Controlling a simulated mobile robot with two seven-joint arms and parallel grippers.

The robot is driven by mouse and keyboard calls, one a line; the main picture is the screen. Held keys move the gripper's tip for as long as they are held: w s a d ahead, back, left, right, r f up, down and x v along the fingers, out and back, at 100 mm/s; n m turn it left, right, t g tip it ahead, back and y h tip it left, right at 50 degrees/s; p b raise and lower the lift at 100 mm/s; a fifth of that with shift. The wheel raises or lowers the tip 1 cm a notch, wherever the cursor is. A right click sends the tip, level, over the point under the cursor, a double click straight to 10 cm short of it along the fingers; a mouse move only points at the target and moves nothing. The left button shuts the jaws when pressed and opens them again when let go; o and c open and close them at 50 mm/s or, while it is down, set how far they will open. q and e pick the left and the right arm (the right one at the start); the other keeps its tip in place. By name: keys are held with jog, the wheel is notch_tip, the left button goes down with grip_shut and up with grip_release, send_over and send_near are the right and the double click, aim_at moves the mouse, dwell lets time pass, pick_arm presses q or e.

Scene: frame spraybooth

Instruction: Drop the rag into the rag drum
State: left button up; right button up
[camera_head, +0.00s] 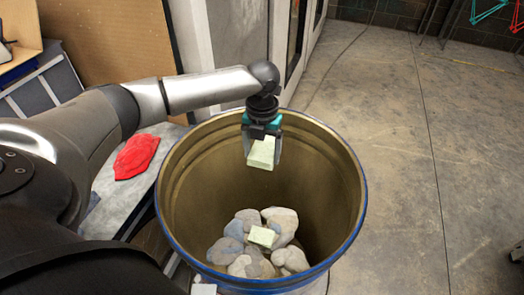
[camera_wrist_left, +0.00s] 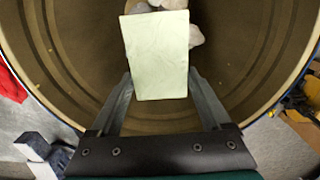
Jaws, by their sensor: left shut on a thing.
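A pale green folded rag (camera_head: 261,153) is held between the fingers of my left gripper (camera_head: 262,158). The rag also fills the middle of the left wrist view (camera_wrist_left: 158,55), between the two fingers (camera_wrist_left: 160,98). The gripper points down inside the mouth of the rag drum (camera_head: 344,165), near its far side. The drum is open, with a blue rim and a brownish-gold inside. At its bottom lie several crumpled grey and beige rags (camera_head: 281,222) and another pale green folded piece (camera_head: 262,236). The held rag is above them and apart from them. My right gripper is not in view.
A red cloth (camera_head: 136,156) lies on a grey surface left of the drum. Cardboard (camera_head: 110,40) and a white cabinet frame (camera_head: 236,40) stand behind. The concrete floor (camera_head: 430,150) to the right is mostly clear.

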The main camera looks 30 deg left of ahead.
aim_at(262, 154)
pick_arm(q)
jog(key=o, duration=1.2)
jog(key=shift+c, duration=0.2)
jog(key=shift+r, duration=0.1)
notch_tip(262, 154, up, 15)
jog(key=shift+p, duration=0.35)
